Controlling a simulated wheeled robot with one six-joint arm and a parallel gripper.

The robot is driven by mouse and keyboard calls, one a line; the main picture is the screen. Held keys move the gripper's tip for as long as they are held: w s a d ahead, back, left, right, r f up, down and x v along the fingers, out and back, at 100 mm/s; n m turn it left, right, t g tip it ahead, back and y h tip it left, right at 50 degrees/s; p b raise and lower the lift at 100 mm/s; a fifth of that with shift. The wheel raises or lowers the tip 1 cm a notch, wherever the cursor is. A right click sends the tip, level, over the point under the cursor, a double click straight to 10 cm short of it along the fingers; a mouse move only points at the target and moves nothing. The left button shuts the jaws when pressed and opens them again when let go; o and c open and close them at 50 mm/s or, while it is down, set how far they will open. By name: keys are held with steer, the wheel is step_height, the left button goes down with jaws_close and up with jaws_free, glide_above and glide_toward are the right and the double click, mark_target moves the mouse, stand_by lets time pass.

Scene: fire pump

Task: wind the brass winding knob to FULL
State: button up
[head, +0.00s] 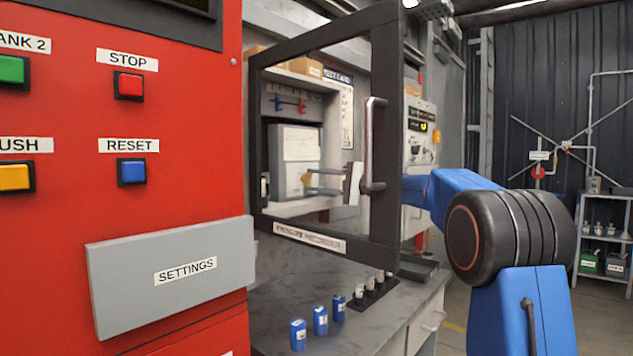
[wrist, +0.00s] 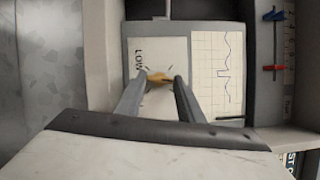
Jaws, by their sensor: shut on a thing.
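The brass winding knob (wrist: 158,78) is between my gripper's fingertips in the wrist view. My gripper (wrist: 160,79) is shut on it, one finger on each side. The knob sits on the pale face of a grey recorder (wrist: 132,32), beside the word LOW; no FULL mark is readable. A chart with a blue trace (wrist: 217,70) is to its right. In the head view my gripper (head: 308,182) reaches to the recorder (head: 299,147) behind the dark-framed door, and the knob is too small to make out there.
The open door frame (head: 387,230) with its upright handle (head: 370,145) stands close to my arm. Blue and red small levers (head: 290,104) hang above the recorder. Several small blue-and-white cylinders (head: 320,320) stand on the grey bench. A red panel (head: 200,180) fills the left.

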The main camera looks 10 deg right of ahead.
steer(key=shift+f+m, duration=0.1)
steer(key=shift+m, duration=0.4)
steer(key=o, duration=1.1)
steer(key=shift+c, duration=0.2)
steer(key=shift+d, duration=0.1)
steer(key=v, duration=1.7)
steer(key=shift+f, duration=0.2)
steer(key=shift+s, duration=0.1)
